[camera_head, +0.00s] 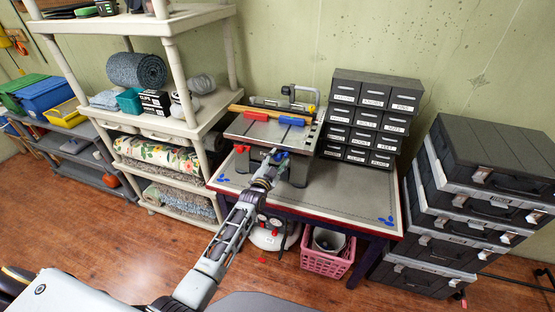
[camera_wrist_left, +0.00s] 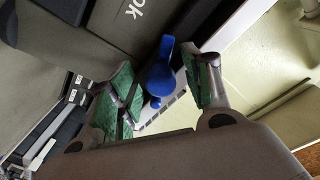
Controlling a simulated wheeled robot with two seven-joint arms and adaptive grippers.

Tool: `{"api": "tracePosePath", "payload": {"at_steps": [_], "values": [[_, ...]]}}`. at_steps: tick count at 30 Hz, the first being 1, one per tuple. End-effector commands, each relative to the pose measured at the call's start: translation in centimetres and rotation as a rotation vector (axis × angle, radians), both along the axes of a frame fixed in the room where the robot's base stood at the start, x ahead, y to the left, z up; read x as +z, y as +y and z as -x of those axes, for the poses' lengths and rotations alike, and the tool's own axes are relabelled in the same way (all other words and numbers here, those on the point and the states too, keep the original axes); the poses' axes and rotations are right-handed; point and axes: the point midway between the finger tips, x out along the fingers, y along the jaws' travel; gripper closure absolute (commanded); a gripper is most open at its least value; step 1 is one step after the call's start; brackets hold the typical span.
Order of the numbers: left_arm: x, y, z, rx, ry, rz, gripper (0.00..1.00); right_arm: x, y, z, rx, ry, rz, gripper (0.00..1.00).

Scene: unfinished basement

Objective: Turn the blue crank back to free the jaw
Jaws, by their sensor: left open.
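A grey clamping bench (camera_head: 262,131) stands on the worktable, with a red block (camera_head: 255,116) and a blue block (camera_head: 291,121) on its top. A wooden strip (camera_head: 262,111) lies along its back. The blue crank (camera_head: 280,154) is at the front of the bench, partly hidden by my left gripper (camera_head: 268,165). In the left wrist view, the blue crank (camera_wrist_left: 161,77) lies between the green finger pads of my open left gripper (camera_wrist_left: 158,88). A gap shows on the right side; contact on the left is unclear. My right gripper is out of view.
A labelled drawer cabinet (camera_head: 371,116) stands right of the bench. The worktable's front right (camera_head: 345,205) is bare. Stacked black cases (camera_head: 470,205) stand farther right, a beige shelf (camera_head: 190,130) stands left, and a pink basket (camera_head: 327,262) sits below.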

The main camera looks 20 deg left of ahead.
Motion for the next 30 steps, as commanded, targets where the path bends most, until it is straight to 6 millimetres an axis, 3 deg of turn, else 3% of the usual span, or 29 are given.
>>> {"api": "tracePosePath", "payload": {"at_steps": [16, 27, 30], "values": [[0.02, -0.09, -0.83, 0.000, 0.000, 0.000, 0.51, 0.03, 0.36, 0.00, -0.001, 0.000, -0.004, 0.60], [-0.01, -0.09, -0.81, -0.001, 0.001, 0.000, 0.97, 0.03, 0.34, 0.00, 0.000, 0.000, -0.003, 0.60], [-0.02, -0.08, -0.81, 0.000, 0.001, 0.001, 0.97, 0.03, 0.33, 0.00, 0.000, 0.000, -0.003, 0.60]]}}
